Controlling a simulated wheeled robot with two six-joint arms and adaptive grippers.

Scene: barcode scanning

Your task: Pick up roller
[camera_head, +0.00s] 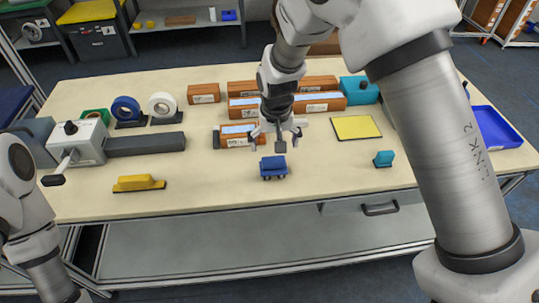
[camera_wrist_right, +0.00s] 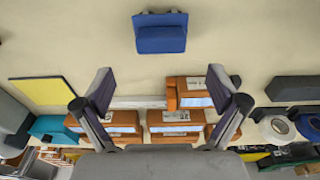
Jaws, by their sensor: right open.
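A small blue block-like thing (camera_head: 272,167) with dark, wheel-like parts at its lower edge stands on the table, in front of my right gripper; I take it for the roller. In the right wrist view the blue roller (camera_wrist_right: 161,38) is at the top middle, apart from the fingers. My right gripper (camera_head: 277,140) points down, open and empty, just beyond the roller and near a small orange box. Its two spread fingers show in the right wrist view (camera_wrist_right: 161,88). My left arm shows at the left edge, but its gripper is out of view.
Several orange boxes (camera_head: 320,103) lie behind my right gripper. A yellow pad (camera_head: 356,127) and a teal block (camera_head: 384,158) are to the right. A yellow block (camera_head: 139,183) and a grey lever machine (camera_head: 90,140) are left. The table around the roller is clear.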

